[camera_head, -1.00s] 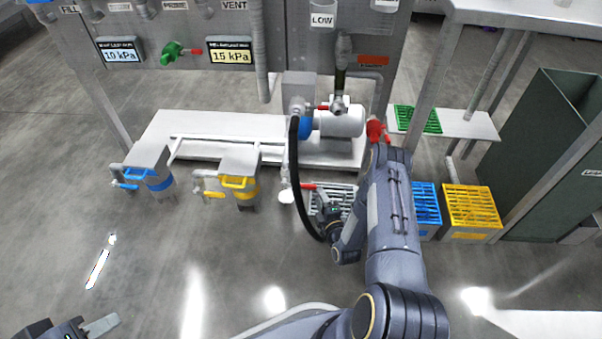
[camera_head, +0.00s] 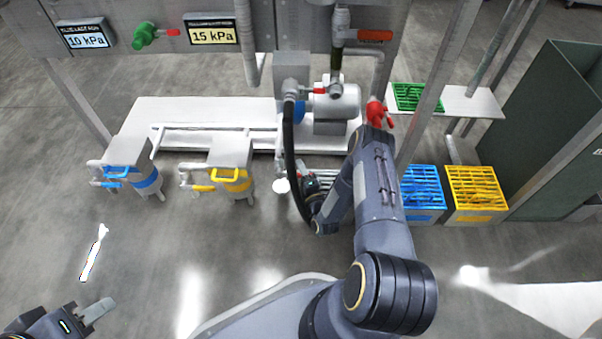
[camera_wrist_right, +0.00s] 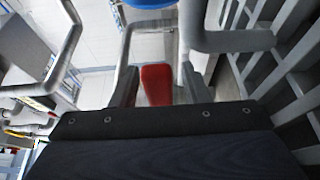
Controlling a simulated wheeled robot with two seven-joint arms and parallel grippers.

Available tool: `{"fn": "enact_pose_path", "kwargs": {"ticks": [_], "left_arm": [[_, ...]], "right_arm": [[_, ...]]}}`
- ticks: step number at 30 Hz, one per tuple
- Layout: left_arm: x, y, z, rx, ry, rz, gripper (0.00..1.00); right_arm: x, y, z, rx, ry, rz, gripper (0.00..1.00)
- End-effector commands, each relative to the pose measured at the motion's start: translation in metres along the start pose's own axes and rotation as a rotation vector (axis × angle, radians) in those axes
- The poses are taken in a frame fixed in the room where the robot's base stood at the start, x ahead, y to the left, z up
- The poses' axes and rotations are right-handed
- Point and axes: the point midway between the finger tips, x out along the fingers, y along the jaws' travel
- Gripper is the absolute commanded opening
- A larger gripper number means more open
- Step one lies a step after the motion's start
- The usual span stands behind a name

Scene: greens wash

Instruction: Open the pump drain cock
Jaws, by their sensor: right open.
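The pump (camera_head: 340,103) is a pale metal cylinder with a blue end, below the panel in the head view. A red lever (camera_wrist_right: 157,84), apparently the drain cock's handle, lies between the fingers of my right gripper (camera_wrist_right: 157,88) in the right wrist view. The fingers stand apart on either side of it, and I cannot tell whether either touches it. In the head view my right gripper (camera_head: 309,182) is low in front of the pump, beside the black hose, and mostly covers the lever. My left gripper (camera_head: 98,311) is at the lower left, away from everything; its jaw gap is unclear.
A black hose (camera_head: 290,160) hangs close to my right gripper. A red valve handle (camera_head: 376,113) is right of the pump, close to my right arm. Blue (camera_head: 422,188) and yellow (camera_head: 475,188) crates stand at the right.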

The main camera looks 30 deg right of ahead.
Motion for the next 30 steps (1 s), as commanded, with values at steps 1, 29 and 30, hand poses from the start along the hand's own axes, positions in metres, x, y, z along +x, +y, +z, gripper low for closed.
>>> {"fn": "enact_pose_path", "kwargs": {"ticks": [1,29,30], "left_arm": [[0.0005,-0.0003,0.0002,0.0,0.0,0.0,0.35],[-0.004,0.0018,-0.0021,0.0,0.0,0.0,0.35],[-0.0059,0.0027,-0.003,0.0,0.0,0.0,0.35]], "right_arm": [[0.0013,0.0001,-0.0001,0.0,0.0,0.0,0.42],[0.0011,0.0038,-0.0005,-0.02,0.001,-0.01,0.0],[0.0011,0.0053,-0.0006,-0.03,0.0,-0.014,0.0]]}}
